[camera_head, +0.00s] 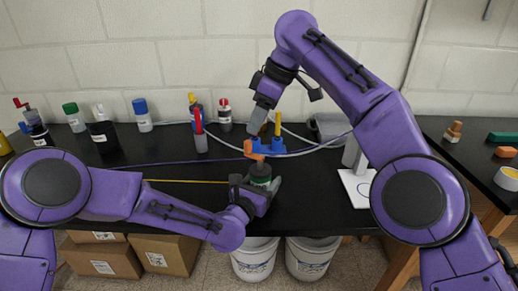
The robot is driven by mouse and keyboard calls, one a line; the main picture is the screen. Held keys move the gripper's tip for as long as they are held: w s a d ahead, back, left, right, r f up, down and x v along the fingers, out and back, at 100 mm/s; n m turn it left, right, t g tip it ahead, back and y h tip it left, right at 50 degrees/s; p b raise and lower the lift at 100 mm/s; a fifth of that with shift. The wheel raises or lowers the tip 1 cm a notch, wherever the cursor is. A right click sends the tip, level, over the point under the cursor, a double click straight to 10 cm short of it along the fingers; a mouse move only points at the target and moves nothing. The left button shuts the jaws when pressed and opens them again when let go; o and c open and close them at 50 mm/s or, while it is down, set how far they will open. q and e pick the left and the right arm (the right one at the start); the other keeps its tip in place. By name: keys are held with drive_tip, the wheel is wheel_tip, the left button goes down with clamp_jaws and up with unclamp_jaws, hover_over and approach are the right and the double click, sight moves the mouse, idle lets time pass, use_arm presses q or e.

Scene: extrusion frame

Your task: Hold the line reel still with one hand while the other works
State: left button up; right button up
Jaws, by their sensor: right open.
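What looks like the line reel (260,171), a small round dark and green thing with an orange part above it, is on the black bench near its front edge. My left gripper (266,188) is at the reel, with a grey finger along its right side. The other finger is mostly hidden, so I cannot tell whether it grips. My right gripper (260,117) is open and points down, above and behind the reel. Below it stands a blue fixture (275,146) with upright yellow and orange parts. I see no contact between them.
A purple line (180,161) and a yellow line (187,181) run across the bench to the left. Bottles (142,117) and a red-tipped grey tube (200,140) stand at the back left. A white-based stand (357,188) is on the right. Two buckets (254,262) stand below.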

idle(0.4)
use_arm(q)
drive_tip(key=o, duration=1.2)
drive_tip(key=v, duration=1.2)
